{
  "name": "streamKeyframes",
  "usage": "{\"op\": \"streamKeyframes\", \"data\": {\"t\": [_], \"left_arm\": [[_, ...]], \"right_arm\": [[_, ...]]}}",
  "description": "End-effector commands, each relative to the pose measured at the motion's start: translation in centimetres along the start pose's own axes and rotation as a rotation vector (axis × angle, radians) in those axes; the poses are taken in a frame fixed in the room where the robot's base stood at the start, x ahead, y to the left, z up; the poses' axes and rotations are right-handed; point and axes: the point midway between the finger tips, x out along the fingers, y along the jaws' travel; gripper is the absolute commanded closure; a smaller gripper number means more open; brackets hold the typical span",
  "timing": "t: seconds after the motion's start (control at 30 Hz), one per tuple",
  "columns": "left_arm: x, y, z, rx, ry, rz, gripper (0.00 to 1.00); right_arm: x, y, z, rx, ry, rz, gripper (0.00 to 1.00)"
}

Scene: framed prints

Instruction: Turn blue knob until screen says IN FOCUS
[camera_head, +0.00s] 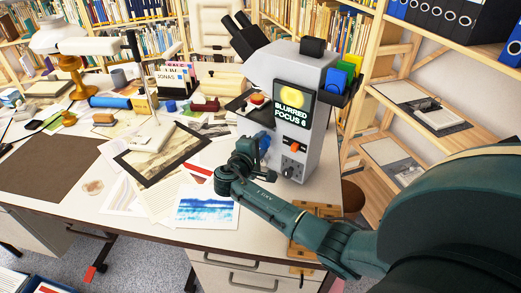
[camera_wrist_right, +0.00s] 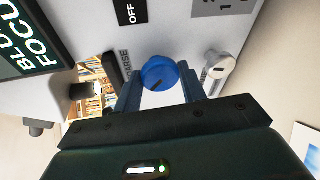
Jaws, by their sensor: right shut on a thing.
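A tall grey viewing machine (camera_head: 318,110) stands near the table's right edge. Its dark screen (camera_head: 291,112) shows a yellow disc and reads "BLURRED FOCUS 6". The blue knob (camera_wrist_right: 160,73) is on the machine's face, with a dark mark on it, beside lettering that ends in "ARSE". My right gripper (camera_wrist_right: 160,84) is shut on the blue knob, one blue finger on each side. In the head view this gripper (camera_head: 257,148) is at the machine's left side, and it mostly hides the knob. My left gripper is in neither view.
A grey knob (camera_wrist_right: 218,68) sits close to the right finger. A black "OFF" label (camera_wrist_right: 130,12) is above. A brown mat (camera_head: 40,168) and a microscope-like lamp (camera_head: 70,45) are further left.

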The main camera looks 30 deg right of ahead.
Motion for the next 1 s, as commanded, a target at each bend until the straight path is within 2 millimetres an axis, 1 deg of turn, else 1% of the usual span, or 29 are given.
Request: {"op": "streamKeyframes", "data": {"t": [0.03,0.23,0.5,0.8,1.0], "left_arm": [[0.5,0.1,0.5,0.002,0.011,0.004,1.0],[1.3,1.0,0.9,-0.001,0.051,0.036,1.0],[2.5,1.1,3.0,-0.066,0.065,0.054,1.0],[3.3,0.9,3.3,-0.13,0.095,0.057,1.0],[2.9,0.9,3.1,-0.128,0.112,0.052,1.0]], "right_arm": [[0.0,-0.8,-0.1,0.044,0.01,0.008,0.82],[0.0,-0.9,-0.1,0.226,0.038,0.045,0.82],[0.0,-0.9,-0.1,0.426,0.07,0.088,0.82],[0.0,-0.6,0.0,0.556,0.09,0.115,0.82],[-0.1,-0.5,0.0,0.588,0.096,0.121,0.82]]}}
